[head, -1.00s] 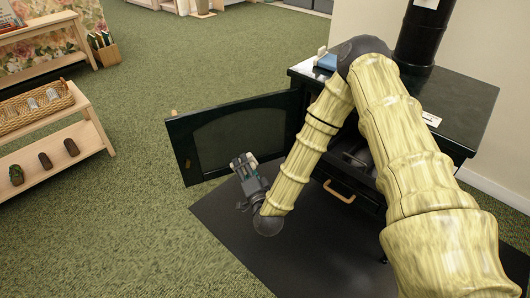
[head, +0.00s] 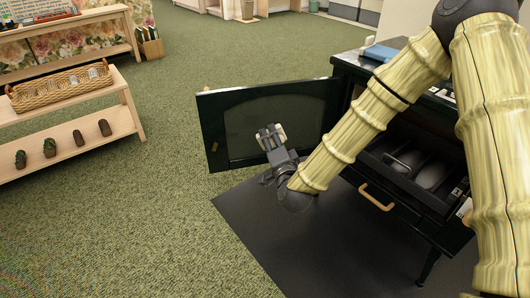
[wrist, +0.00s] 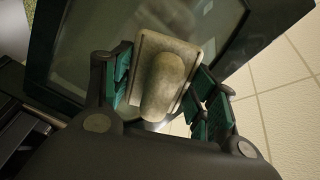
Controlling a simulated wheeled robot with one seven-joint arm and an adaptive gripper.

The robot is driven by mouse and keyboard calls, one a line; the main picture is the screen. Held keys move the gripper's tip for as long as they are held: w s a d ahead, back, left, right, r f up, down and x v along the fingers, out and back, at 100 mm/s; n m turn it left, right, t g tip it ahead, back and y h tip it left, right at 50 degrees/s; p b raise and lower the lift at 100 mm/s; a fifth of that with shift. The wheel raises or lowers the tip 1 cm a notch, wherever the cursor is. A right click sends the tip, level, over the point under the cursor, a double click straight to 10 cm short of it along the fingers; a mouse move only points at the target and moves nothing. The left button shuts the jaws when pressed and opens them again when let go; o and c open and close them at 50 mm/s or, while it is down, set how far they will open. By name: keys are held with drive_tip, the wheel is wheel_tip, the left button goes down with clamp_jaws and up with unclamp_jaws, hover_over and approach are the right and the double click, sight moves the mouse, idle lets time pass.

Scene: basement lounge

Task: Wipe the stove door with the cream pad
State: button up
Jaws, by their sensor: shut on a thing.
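The stove door (head: 237,124) stands swung open to the left of the black stove (head: 425,215), with a dark frame around a glass pane. My gripper (head: 270,136) is in front of the pane in the head view, fingers pointing up toward it. In the wrist view my gripper (wrist: 165,90) is shut on the cream pad (wrist: 166,78), a worn block with a rounded grip on a flat base. The door (wrist: 275,22) fills much of the wrist view behind the pad. I cannot tell whether the pad touches the glass.
A dark floor mat (head: 315,245) lies under the stove and door. A blue item (head: 380,53) lies on the stove top. A wooden shelf (head: 130,110) with a wicker basket (head: 60,88) stands at the left. Green carpet between shelf and door is clear.

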sight(245, 122)
drive_tip(key=shift+a+r+y+b, duration=0.2)
drive_tip(key=shift+a+b, duration=0.15)
drive_tip(key=shift+a, duration=0.3)
drive_tip(key=shift+a+r+y+b, duration=0.1)
drive_tip(key=shift+a+r+b, duration=0.1)
drive_tip(key=shift+a+b, duration=0.3)
drive_tip(key=shift+x, duration=2.95)
drive_tip(key=shift+x, duration=1)
drive_tip(key=shift+a, duration=0.15)
drive_tip(key=shift+s+a+p, duration=0.2)
drive_tip(key=shift+s+a, duration=0.1)
drive_tip(key=shift+a, duration=0.6)
drive_tip(key=shift+s+a+p, duration=0.15)
drive_tip(key=shift+s+a, duration=0.15)
drive_tip(key=shift+a, duration=0.65)
drive_tip(key=shift+w, duration=0.1)
drive_tip(key=shift+d, duration=0.1)
